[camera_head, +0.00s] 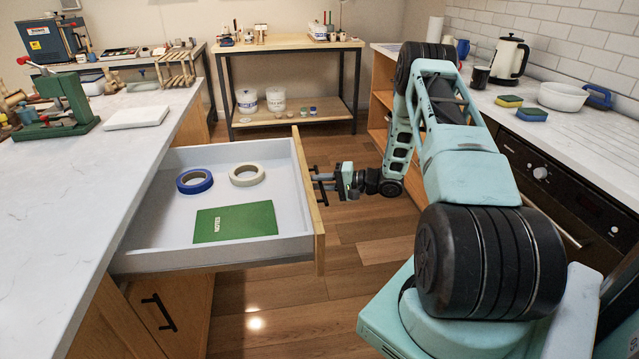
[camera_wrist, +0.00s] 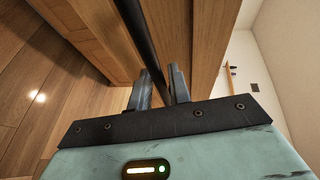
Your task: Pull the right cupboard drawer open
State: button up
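The drawer (camera_head: 150,259) stands pulled far out of the wooden cupboard under the left counter in the head view. Its wooden front (camera_head: 307,200) faces right, towards my arm. My gripper (camera_head: 328,181) is at the outer side of this front. In the wrist view the dark bar handle (camera_wrist: 143,30) runs between the two fingers of my gripper (camera_wrist: 162,88), which are closed around it. The wooden front also shows there, beside the handle. Inside the drawer lie a green notes book (camera_head: 235,222), a blue tape roll (camera_head: 195,181) and a cream tape roll (camera_head: 247,174).
The left counter (camera_head: 60,200) holds a green press (camera_head: 60,105) and a white slab (camera_head: 136,117). A closed cupboard door with a dark handle (camera_head: 159,312) is below the drawer. A work table (camera_head: 290,43) stands at the back. Wooden floor (camera_head: 345,225) is clear between the drawer and my arm.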

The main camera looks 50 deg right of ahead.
jog(key=b+v, duration=0.1)
jog(key=v, duration=1.6)
jog(key=shift+d+r+b, duration=0.15)
jog(key=shift+b, duration=0.25)
jog(key=shift+s, duration=0.1)
